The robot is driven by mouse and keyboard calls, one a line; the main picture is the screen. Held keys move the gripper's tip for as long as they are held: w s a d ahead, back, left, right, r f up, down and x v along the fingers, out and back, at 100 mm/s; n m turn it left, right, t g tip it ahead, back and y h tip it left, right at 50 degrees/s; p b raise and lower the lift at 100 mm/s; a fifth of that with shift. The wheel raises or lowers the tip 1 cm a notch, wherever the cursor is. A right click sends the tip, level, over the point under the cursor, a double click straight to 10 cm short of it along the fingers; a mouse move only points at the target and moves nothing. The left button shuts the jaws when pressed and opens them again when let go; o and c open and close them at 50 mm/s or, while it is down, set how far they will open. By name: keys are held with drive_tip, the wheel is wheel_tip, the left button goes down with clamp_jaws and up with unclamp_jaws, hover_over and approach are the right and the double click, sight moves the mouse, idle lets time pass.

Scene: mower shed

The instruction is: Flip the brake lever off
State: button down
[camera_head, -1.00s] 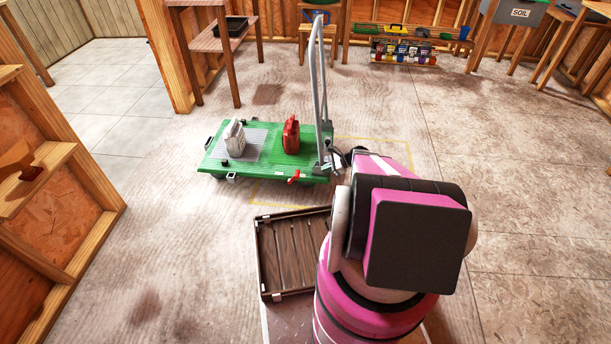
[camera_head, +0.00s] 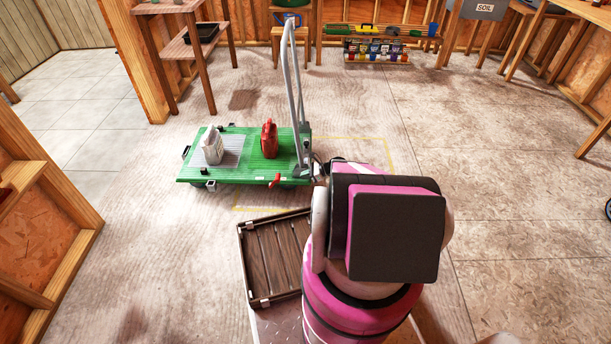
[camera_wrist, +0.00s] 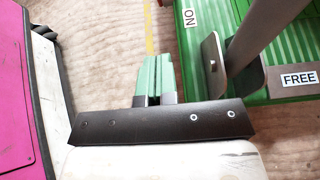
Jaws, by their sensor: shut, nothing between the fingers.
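The green platform cart (camera_head: 208,177) stands on the floor, with a tall grey handle at its right end. The small red brake lever (camera_head: 275,180) sticks out at the cart's near edge, left of the handle's foot. The red lever is not visible there. My gripper (camera_wrist: 155,60) is shut and empty, its teal fingers over the floor just left of the cart in that view. In the head view my arm mostly hides it, near the cart's right end.
A white jug (camera_head: 212,147) and a red can (camera_head: 269,140) stand on the cart. A brown slatted crate (camera_head: 241,250) lies close left of my arm. A wooden frame (camera_head: 60,240) stands at the left. The floor to the right is clear.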

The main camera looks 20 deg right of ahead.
approach(274, 183)
drive_tip(key=shift+w+a, duration=0.3)
drive_tip(key=shift+a, duration=0.25)
drive_tip(key=shift+w+a, duration=0.25)
drive_tip(key=shift+a, duration=0.35)
drive_tip(key=shift+a+r, duration=0.1)
